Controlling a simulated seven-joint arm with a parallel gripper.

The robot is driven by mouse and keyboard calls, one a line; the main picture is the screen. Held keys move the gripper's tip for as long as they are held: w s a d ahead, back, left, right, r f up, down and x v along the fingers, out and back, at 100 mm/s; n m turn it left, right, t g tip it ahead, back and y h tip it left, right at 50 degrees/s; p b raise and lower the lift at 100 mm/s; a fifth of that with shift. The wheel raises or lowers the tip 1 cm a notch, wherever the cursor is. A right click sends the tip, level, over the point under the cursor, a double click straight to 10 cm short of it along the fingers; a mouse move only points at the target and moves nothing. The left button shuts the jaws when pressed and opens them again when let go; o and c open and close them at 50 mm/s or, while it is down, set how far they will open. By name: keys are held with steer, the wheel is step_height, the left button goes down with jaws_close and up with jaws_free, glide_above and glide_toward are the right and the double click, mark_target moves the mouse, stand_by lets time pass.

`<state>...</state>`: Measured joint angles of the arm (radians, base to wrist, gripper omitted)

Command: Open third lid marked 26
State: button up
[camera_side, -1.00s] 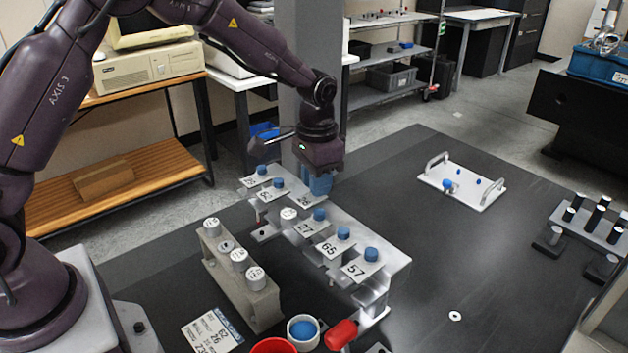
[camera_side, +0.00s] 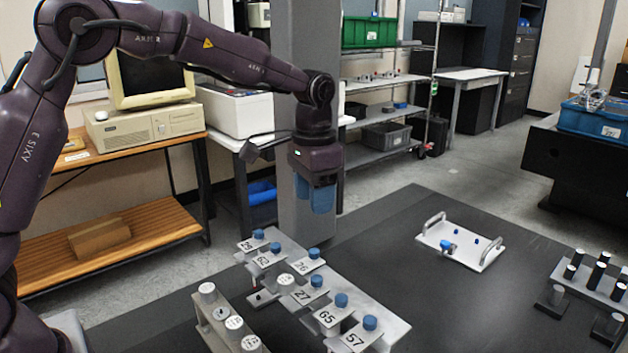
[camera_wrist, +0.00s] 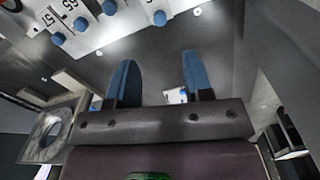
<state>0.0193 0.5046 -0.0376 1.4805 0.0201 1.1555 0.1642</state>
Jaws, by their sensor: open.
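In the side view, the lid marked 26 (camera_side: 304,267) is a small pale plate with a blue knob (camera_side: 314,254). It lies flat at the back of the metal fixture, right of lids 29 (camera_side: 247,244) and 62 (camera_side: 264,261). Lids 27 (camera_side: 303,296), 65 (camera_side: 327,317) and 57 (camera_side: 355,338) run forward from it. My gripper (camera_side: 316,207) is above lid 26, apart from its knob, fingers pointing down. In the wrist view my gripper's blue fingers (camera_wrist: 158,62) are spread with nothing between them; blue-knobbed lids show along the top.
A rack with white-topped cylinders (camera_side: 220,313) stands left of the fixture. A white tray with two handles (camera_side: 460,246) lies to the right, with a rack of dark pins (camera_side: 590,280) beyond. A grey column (camera_side: 285,110) stands close behind my gripper. Dark table between is mostly clear.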

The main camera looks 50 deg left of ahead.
steer(key=shift+r, duration=1.35)
steer(key=shift+w, duration=0.1)
steer(key=s+a+r+n+t, duration=0.1)
steer(key=s+r+t, duration=0.1)
steer(key=s, duration=1.1)
steer(key=s+a+r+n+t, duration=0.1)
steer(key=s+r+t, duration=0.2)
steer(key=s, duration=1)
steer(key=shift+n+t, duration=0.3)
